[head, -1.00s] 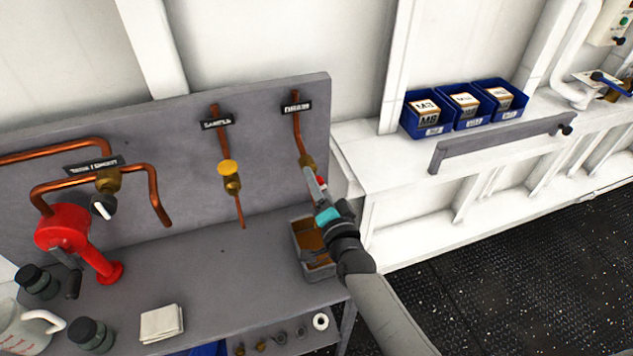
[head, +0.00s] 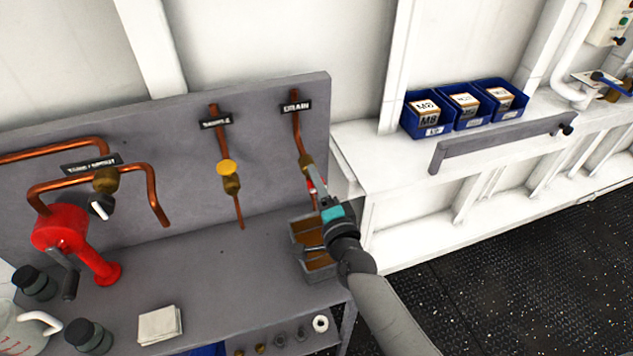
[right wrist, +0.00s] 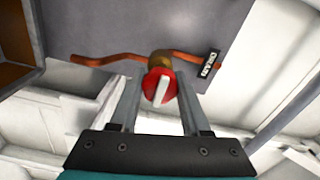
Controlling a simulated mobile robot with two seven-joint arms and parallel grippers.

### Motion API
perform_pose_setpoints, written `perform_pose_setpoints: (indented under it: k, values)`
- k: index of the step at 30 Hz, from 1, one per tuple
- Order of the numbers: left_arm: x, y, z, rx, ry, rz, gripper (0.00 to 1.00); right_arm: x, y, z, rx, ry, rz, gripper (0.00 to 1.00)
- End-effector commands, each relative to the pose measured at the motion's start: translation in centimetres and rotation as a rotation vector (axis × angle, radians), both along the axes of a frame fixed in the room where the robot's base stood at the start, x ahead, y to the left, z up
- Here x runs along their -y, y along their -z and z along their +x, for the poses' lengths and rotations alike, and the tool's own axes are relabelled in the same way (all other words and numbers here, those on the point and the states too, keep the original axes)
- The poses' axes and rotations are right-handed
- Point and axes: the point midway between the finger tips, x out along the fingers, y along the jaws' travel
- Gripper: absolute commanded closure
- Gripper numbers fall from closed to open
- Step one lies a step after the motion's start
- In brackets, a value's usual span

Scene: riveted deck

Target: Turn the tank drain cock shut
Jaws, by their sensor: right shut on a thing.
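The drain cock is a brass valve (head: 306,163) on a copper pipe under the DRAIN label (head: 296,106), at the right of the grey back panel. Its red handle (head: 312,185) has a white bar across its face, clear in the right wrist view (right wrist: 159,87). My right gripper (right wrist: 158,80) is shut on this red handle, one finger on each side. In the head view, my right gripper (head: 318,193) partly hides the handle. The white bar stands nearly upright in the right wrist view, across the pipe's run. My left gripper is not in view.
A grey tray with a brown inside (head: 312,271) stands below the cock. To the left are the yellow-handled sample cock (head: 227,168) and a red hand pump (head: 62,228). A white cloth (head: 160,325) lies at the front. Blue bins (head: 427,128) stand right.

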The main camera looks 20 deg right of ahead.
Motion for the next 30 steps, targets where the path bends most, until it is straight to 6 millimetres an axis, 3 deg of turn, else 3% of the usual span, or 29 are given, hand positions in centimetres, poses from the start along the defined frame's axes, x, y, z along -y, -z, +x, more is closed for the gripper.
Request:
perform_pose_setpoints:
  k: [6, 7, 14, 23, 30]
  values:
    - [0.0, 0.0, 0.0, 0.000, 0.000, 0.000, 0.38, 0.0, 0.0, 0.0, -0.001, 0.000, 0.006, 1.00]
    - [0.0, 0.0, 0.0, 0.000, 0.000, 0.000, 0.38, 0.0, 0.0, 0.0, -0.001, 0.000, 0.006, 0.51]
    - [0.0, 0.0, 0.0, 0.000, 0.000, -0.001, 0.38, 0.0, 0.0, 0.0, -0.001, 0.000, 0.003, 0.25]
    - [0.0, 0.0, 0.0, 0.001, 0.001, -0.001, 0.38, 0.0, 0.0, -0.1, -0.001, 0.000, 0.002, 0.23]
    - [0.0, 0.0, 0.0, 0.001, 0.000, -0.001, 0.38, 0.1, 0.1, -2.4, -0.002, 0.000, 0.002, 0.23]
